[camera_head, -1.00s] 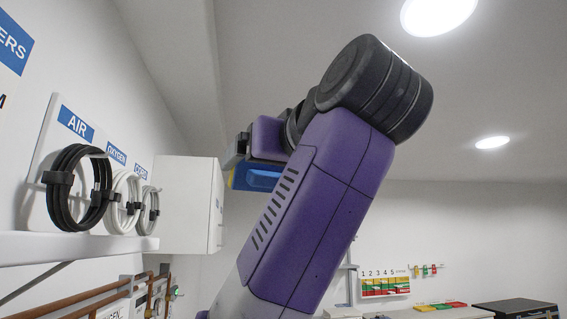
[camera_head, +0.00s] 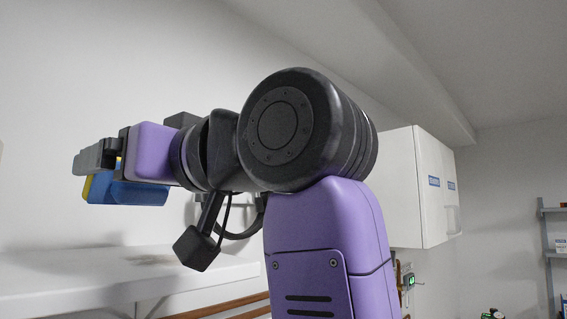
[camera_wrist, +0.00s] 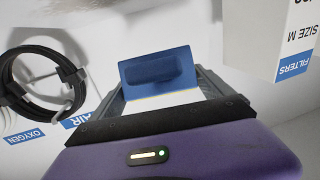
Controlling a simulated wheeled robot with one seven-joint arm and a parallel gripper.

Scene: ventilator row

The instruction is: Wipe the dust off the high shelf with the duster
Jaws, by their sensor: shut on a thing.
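My gripper (camera_head: 97,160) is at the left in the head view, raised above the high shelf (camera_head: 60,291). It is shut on the duster (camera_head: 138,192), a blue block with a yellow strip at its edge. In the wrist view the duster (camera_wrist: 158,72) sits between the fingers of my gripper (camera_wrist: 160,92). In the head view the duster is apart from the shelf. A faint brownish dust patch (camera_head: 150,260) lies on the white shelf top, right of and below the duster. My arm hides the shelf's right part.
A white wall cabinet (camera_head: 412,188) stands behind my arm on the right. In the wrist view a black hose coil (camera_wrist: 35,85) hangs at the left, and a white box labelled FILTERS SIZE M (camera_wrist: 280,35) is at the right. Brown pipes (camera_head: 235,308) run below the shelf.

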